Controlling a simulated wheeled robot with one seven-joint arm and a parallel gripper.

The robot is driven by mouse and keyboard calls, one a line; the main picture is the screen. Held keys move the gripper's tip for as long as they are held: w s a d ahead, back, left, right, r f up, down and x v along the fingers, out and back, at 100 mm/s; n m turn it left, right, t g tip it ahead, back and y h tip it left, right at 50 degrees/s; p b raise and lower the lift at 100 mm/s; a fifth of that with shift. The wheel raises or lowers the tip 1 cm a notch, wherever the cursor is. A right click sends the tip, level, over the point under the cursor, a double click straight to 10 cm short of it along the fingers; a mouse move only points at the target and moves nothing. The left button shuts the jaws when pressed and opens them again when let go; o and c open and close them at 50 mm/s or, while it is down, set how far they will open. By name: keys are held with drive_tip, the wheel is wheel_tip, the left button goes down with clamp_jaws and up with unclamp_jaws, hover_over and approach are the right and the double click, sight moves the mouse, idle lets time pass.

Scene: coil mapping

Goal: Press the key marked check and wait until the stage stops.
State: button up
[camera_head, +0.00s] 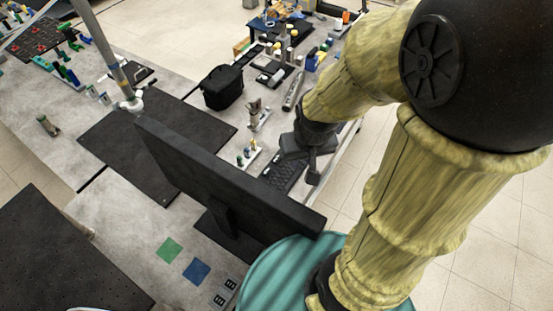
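My gripper (313,172) is a dark shape at the end of my yellow arm. It is beside the right end of a dark keyboard (270,178) and overlaps it in the picture. I cannot tell whether it touches the keyboard or how far apart its fingers are. Part of the keyboard is hidden behind the monitor and my gripper. No key marking is readable, so I cannot pick out the check key. I cannot tell which thing is the stage. A small metal device (254,112) stands on the table behind the monitor.
A large black monitor (220,185) stands close to the keyboard's left. A black bag-like box (222,88), small bottles and tools crowd the table beyond. Green (170,249) and blue (196,271) squares lie in front. Tiled floor is free at right.

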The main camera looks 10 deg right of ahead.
clamp_jaws()
drive_tip(key=shift+w, duration=0.15)
drive_tip(key=shift+d, duration=0.1)
idle(0.4)
idle(0.7)
